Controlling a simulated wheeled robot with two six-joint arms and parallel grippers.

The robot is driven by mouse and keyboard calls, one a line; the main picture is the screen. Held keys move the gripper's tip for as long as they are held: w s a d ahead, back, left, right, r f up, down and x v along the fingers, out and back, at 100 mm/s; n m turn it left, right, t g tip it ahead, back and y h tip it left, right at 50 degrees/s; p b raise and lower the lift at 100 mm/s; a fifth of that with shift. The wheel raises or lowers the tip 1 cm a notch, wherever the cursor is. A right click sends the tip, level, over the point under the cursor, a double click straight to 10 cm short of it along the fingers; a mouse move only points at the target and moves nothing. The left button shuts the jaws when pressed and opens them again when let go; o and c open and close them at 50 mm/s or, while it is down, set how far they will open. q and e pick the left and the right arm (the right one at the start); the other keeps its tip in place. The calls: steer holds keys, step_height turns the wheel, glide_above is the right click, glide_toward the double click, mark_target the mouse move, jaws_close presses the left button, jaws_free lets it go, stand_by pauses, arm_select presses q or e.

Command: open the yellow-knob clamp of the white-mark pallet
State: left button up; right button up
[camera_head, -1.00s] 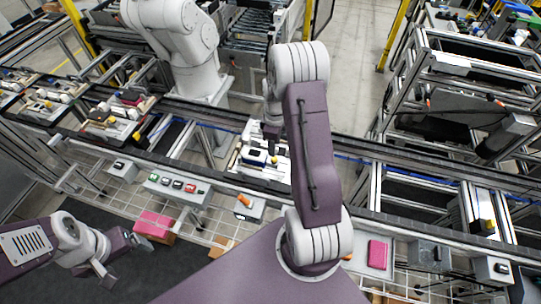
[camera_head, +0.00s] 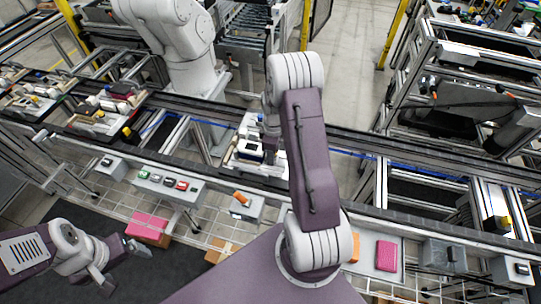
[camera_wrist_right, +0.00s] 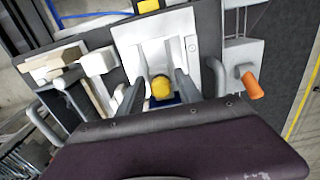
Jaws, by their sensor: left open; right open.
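The pallet (camera_head: 240,166) with white parts sits on the conveyor at mid-picture in the head view, partly hidden by my right arm. In the right wrist view, its yellow knob (camera_wrist_right: 162,88) is in front of a white block (camera_wrist_right: 152,31). My right gripper (camera_wrist_right: 160,92) is open, with one finger on each side of the yellow knob; contact cannot be told. In the head view, the right fingertips are hard to make out. My left gripper (camera_head: 120,265) is open and empty at the lower left, away from the pallet.
Other loaded pallets (camera_head: 95,120) stand further left on the conveyor. A button panel (camera_head: 168,184) and a grey box with an orange handle (camera_head: 241,198) are along the front rail. A pink box (camera_head: 147,226) is below; a red-pink one (camera_head: 387,255) is at right.

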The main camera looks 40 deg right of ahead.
steer(key=shift+r, duration=0.1)
jaws_close()
steer(key=shift+s+d, duration=0.1)
steer(key=shift+s, duration=0.3)
steer(key=shift+s+d, duration=0.65)
steer(key=shift+s, duration=0.05)
steer(key=shift+c, duration=1)
jaws_free()
steer(key=shift+o, duration=1)
